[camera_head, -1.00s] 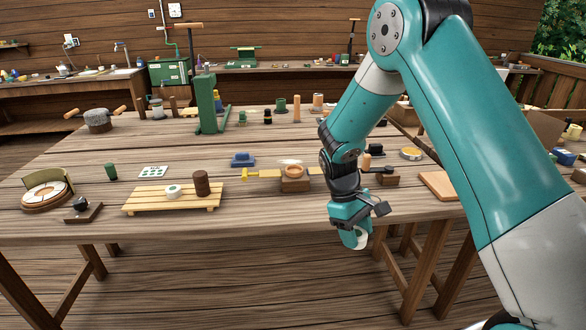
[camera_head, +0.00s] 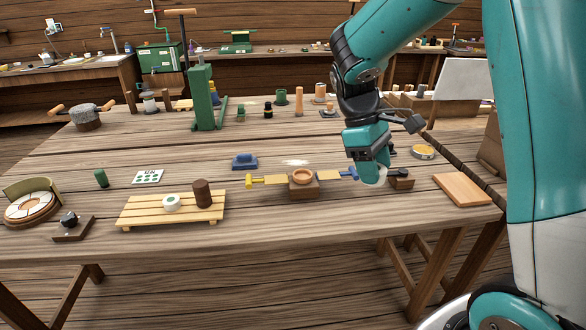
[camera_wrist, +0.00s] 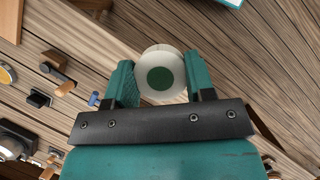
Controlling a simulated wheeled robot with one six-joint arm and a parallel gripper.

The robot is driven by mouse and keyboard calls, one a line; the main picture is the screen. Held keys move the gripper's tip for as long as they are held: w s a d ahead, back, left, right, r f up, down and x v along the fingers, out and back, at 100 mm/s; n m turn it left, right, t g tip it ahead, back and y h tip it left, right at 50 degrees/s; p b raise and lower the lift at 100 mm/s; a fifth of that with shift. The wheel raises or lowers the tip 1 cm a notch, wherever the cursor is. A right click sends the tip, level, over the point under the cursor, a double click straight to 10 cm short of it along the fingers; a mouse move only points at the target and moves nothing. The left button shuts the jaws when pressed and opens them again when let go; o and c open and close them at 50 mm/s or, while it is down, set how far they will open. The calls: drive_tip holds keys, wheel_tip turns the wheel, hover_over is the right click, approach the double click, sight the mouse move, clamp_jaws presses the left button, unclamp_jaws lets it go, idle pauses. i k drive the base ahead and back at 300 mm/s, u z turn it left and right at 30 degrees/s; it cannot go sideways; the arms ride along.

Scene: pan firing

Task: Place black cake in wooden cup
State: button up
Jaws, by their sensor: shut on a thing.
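My gripper (camera_head: 369,165) is shut on a white round piece with a dark green disc on its face (camera_wrist: 160,77). My gripper is above the table, right of a tan cup-like ring (camera_head: 303,176) on a brown block (camera_head: 303,191). A dark brown cylinder (camera_head: 202,193) stands on a slatted wooden tray (camera_head: 140,212), beside a similar white piece with a green top (camera_head: 171,202). I cannot tell for certain which thing is the black cake.
A blue block (camera_head: 244,162) and a yellow-handled tool (camera_head: 262,181) lie left of the brown block. A wooden board (camera_head: 466,190) lies at right. A green press (camera_head: 204,100) stands behind.

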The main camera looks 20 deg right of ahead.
sight(302, 177)
drive_tip(key=i, duration=1.1)
